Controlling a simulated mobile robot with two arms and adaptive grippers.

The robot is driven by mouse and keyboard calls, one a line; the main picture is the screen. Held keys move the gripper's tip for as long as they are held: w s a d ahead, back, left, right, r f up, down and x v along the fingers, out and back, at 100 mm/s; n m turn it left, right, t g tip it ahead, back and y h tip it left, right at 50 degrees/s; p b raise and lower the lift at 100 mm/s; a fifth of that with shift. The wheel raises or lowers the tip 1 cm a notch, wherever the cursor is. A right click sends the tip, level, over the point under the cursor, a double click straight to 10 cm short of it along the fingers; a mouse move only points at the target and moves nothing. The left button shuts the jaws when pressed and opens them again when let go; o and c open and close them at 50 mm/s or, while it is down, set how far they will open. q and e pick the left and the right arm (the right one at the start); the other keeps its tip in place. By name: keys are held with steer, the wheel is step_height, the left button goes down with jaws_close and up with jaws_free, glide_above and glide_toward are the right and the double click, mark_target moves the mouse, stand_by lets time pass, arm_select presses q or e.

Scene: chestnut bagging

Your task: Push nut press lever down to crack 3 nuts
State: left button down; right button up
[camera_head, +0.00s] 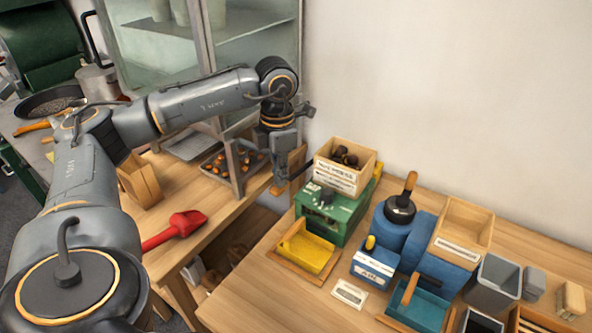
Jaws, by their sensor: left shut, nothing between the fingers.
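My left gripper (281,178) is shut and empty, pointing down just left of a wooden box of dark nuts (345,157). That box sits on a green machine (331,216) with a yellow tray (306,252) in front. A brown wooden piece shows right behind the gripper; I cannot tell whether they touch. To the right, a blue machine (398,232) carries a black knob-like part with an upright wooden handle (410,184). I cannot tell for sure which part is the nut press lever. My right gripper is out of view.
An empty wooden hopper (464,226), a teal tray (424,309) and a grey bin (492,285) stand on the right. A tray of chestnuts (235,168) and a red scoop (176,229) lie on the left table. A gap separates the tables.

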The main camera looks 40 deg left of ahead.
mark_target(279, 192)
arm_select(q)
steer(key=shift+f, duration=0.15)
steer(key=shift+s+f+b, duration=0.15)
steer(key=shift+f+b, duration=0.65)
steer(key=shift+f, duration=0.25)
steer(key=shift+s+f+b, duration=0.15)
steer(key=shift+f+b, duration=0.75)
steer(key=shift+f, duration=0.2)
steer(key=r+p, duration=0.2)
steer(key=r, duration=0.1)
steer(key=r+p, duration=0.2)
steer(key=r, duration=0.1)
steer(key=r+p, duration=0.2)
steer(key=r, duration=0.1)
steer(key=shift+w+p, duration=0.3)
steer(key=shift+w, duration=0.1)
steer(key=shift+f, duration=0.1)
